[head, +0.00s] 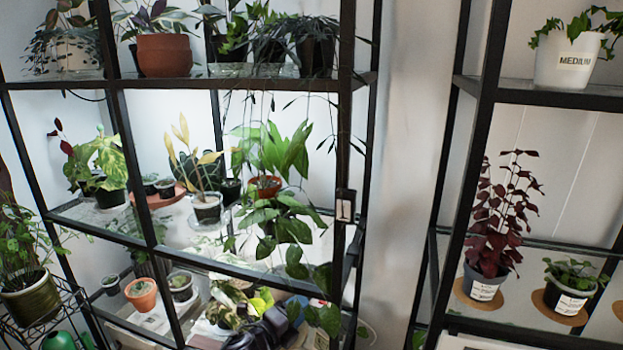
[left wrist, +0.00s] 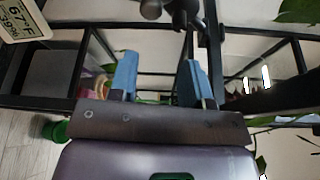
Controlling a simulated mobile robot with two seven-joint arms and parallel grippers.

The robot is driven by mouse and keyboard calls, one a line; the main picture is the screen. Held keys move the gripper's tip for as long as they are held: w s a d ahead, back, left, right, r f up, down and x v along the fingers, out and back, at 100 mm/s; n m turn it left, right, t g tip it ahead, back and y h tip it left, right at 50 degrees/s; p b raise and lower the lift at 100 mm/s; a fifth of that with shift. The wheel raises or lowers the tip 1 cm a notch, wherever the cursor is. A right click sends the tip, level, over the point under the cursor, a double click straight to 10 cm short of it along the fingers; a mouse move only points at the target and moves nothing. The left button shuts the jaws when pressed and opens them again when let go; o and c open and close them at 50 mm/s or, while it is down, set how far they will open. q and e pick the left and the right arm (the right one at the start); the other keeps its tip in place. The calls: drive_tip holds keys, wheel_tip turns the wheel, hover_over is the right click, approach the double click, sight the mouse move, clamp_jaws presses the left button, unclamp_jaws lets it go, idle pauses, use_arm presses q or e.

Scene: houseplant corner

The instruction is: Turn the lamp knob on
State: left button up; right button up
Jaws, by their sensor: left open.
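I cannot make out the lamp knob for certain. A small dark box with a pale face (head: 345,206) is fixed to the right post of the left shelf; I cannot tell whether it carries the knob. In the left wrist view, dark rounded parts (left wrist: 151,9) show at the top edge, and I cannot tell what they are. My left gripper (head: 284,316) is low in the head view, in front of the bottom shelf and below the box. In the left wrist view its blue fingers (left wrist: 157,76) stand apart with nothing between them. My right gripper is out of view.
A black metal shelf (head: 244,268) full of potted plants fills the left and middle. Trailing leaves (head: 290,230) hang near its right post. A second shelf (head: 540,98) stands at right, with bare wall (head: 400,150) between. A thermometer display (left wrist: 25,18) shows in the left wrist view.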

use_arm(q)
wheel_tip(320, 180, down, 6)
drive_tip(key=b, duration=0.1)
wheel_tip(320, 180, up, 7)
drive_tip(key=n+t+y, duration=0.1)
drive_tip(key=n+y, duration=0.1)
drive_tip(key=n, duration=0.6)
drive_tip(key=s+a+n+t+y+p, duration=0.1)
drive_tip(key=s+a+n+y, duration=0.1)
drive_tip(key=s+a+n, duration=0.35)
drive_tip(key=s+a+f+n+g+y+p, duration=0.1)
drive_tip(key=s+a+f+n+y, duration=0.1)
drive_tip(key=s+a, duration=0.4)
drive_tip(key=s+a+f+n+g+y+p, duration=0.2)
drive_tip(key=s+a+n, duration=0.4)
drive_tip(key=s, duration=1.1)
drive_tip(key=s+a+f+n+g+y+p, duration=0.1)
drive_tip(key=s+a+f+n, duration=0.3)
drive_tip(key=s, duration=0.8)
drive_tip(key=shift+a+f+n+y, duration=0.35)
drive_tip(key=shift+a+n+y, duration=0.3)
drive_tip(key=shift+a+y, duration=0.35)
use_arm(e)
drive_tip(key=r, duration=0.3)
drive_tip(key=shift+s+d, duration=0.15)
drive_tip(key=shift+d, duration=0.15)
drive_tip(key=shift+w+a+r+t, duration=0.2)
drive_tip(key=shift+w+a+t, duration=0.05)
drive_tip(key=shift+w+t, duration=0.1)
